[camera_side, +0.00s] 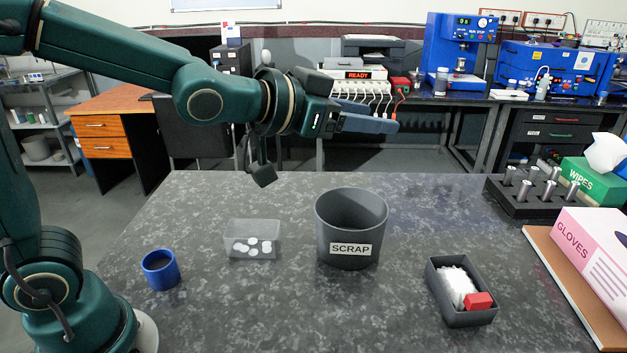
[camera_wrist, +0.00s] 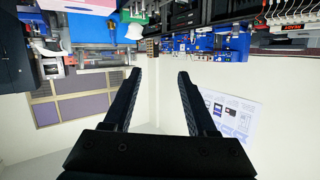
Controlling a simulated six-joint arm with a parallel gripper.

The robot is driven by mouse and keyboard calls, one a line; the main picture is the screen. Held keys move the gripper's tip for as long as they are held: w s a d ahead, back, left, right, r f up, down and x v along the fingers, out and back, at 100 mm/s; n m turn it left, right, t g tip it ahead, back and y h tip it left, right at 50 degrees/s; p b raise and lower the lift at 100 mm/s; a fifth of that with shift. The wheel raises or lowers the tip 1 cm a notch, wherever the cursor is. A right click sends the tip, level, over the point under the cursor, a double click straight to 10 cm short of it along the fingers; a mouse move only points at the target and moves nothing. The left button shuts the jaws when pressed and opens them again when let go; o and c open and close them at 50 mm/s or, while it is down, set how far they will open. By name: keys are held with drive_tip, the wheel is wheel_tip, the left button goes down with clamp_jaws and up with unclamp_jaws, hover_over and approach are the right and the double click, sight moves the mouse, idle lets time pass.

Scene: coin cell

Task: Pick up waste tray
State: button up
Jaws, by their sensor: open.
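A small dark grey open tray (camera_side: 472,319) stands on the right front of the worktop in the side view. It holds crumpled white material (camera_side: 456,285) and a red block (camera_side: 479,301). I take this to be the waste tray. My gripper (camera_side: 390,125) is high above the worktop, pointing right and roughly level, up and to the left of the tray and well apart from it. In the wrist view my gripper (camera_wrist: 159,72) shows two spread black fingers with nothing between them. That view looks upside down at the room, and the tray is not in it.
A dark SCRAP bin (camera_side: 351,259) stands left of the tray. Further left are a clear box (camera_side: 254,230) with white discs and a blue cup (camera_side: 160,270). A glove box (camera_side: 592,262), a wipes box (camera_side: 592,182) and a cylinder rack (camera_side: 530,205) line the right side.

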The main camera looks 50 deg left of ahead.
drive_tip(key=w+d+f+m+h, duration=0.2)
drive_tip(key=w+d+f, duration=0.1)
drive_tip(key=w+d, duration=0.15)
drive_tip(key=m+g+h, duration=0.3)
drive_tip(key=g+h, duration=0.1)
approach(478, 297)
drive_tip(key=x, duration=0.5)
drive_tip(key=shift+w, duration=0.15)
drive_tip(key=shift+d+f, duration=0.15)
drive_tip(key=shift+x, duration=2.4)
drive_tip(key=shift+c, duration=0.3)
clamp_jaws()
